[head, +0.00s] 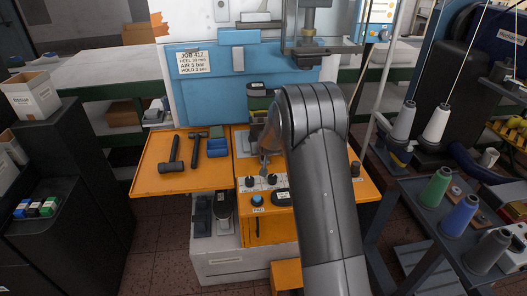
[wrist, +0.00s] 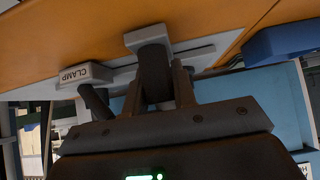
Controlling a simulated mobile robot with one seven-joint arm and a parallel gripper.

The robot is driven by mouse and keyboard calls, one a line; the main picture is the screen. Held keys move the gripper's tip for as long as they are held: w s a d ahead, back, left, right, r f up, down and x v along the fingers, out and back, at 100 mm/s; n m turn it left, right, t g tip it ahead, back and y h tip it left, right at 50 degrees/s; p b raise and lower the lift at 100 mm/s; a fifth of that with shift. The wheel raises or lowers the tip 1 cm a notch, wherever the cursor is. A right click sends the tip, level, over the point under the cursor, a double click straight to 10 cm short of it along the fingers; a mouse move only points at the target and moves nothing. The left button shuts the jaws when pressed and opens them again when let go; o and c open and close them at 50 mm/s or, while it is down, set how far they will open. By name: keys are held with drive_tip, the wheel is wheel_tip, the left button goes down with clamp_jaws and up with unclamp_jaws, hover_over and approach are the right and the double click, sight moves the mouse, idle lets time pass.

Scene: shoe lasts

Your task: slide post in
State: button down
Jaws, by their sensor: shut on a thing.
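In the wrist view a dark rounded post (wrist: 153,72) stands between the two fingers of my gripper (wrist: 158,88). The gripper is shut on it. The far end of the post meets a light grey block (wrist: 150,37) on a grey plate over an orange surface. I cannot tell whether the post is fixed in the block or only against it. In the head view my gripper (head: 264,158) is low over the orange machine's control panel, left of my arm. The post cannot be made out there, and my arm hides part of the machine.
A grey block marked CLAMP (wrist: 84,75) with a dark lever is close left of the fingers. A blue part (wrist: 285,40) is at right. Thread cones (head: 460,215) stand on a rack at right.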

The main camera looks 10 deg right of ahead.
drive_tip(key=d, duration=1.8)
drive_tip(key=shift+d, duration=0.45)
drive_tip(key=c, duration=1.5)
unclamp_jaws()
drive_tip(key=o, duration=0.3)
drive_tip(key=shift+s, duration=0.1)
drive_tip(key=v, duration=1)
drive_tip(key=shift+s+r, duration=0.25)
